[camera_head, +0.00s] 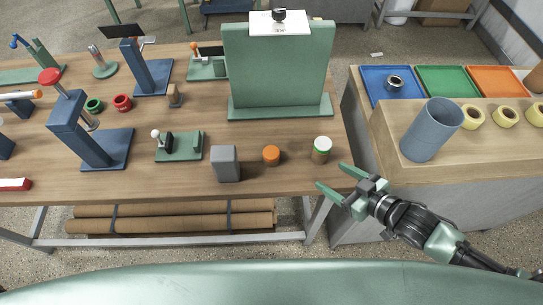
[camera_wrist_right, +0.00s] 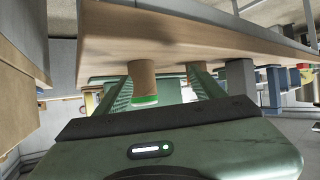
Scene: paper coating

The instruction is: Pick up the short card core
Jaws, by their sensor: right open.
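The short card core (camera_head: 321,153) stands upright near the right front part of the wooden table. It is a small brown cylinder with a green band and a pale top. In the right wrist view, which is upside down, the core (camera_wrist_right: 143,80) shows between the finger lines, closer to the left finger. My right gripper (camera_head: 331,177) is open and empty at the table's right front edge. Its fingertips point toward the core, and a small gap separates them in the head view. My left gripper is not in view.
An orange-topped cylinder (camera_head: 271,155) and a grey block (camera_head: 226,163) stand left of the core. A large green panel stand (camera_head: 278,68) rises behind it. On the right bench are a blue-grey tube (camera_head: 432,130), yellow rings (camera_head: 472,116) and coloured trays (camera_head: 447,81).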

